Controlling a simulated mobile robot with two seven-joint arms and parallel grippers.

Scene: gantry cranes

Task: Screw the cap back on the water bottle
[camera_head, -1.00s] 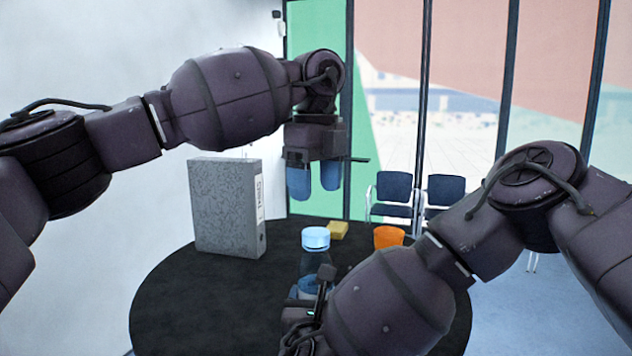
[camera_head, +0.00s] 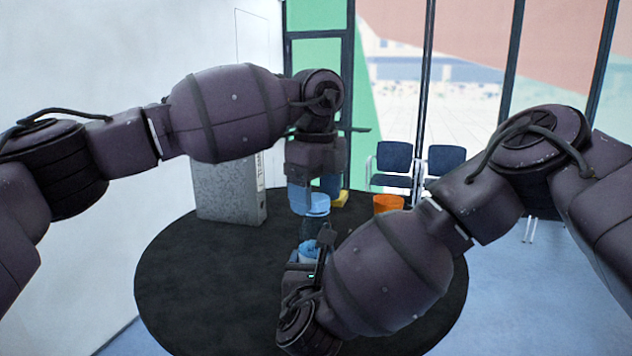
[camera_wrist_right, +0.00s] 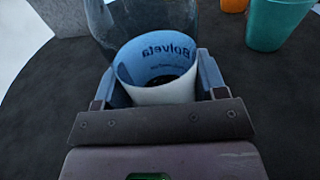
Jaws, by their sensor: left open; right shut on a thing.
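The water bottle (camera_head: 312,229) stands upright on the round dark table. It is clear, with a blue and white label lettered "Bolveta" in the right wrist view (camera_wrist_right: 160,68). The light blue cap (camera_head: 316,207) is at the bottle's top; whether it is threaded on cannot be told. My right gripper (camera_head: 306,256) is shut around the labelled lower part of the bottle, one finger on each side in the wrist view. My left gripper (camera_head: 315,192) is open, pointing down at the cap, its blue fingertips at cap height. Whether they touch the cap is unclear.
A grey binder (camera_head: 224,190) stands at the table's back left. A yellow block (camera_head: 341,199) and an orange cup (camera_head: 388,203) are behind the bottle. A teal cup (camera_wrist_right: 276,24) shows in the wrist view. The table's left side (camera_head: 200,280) is clear.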

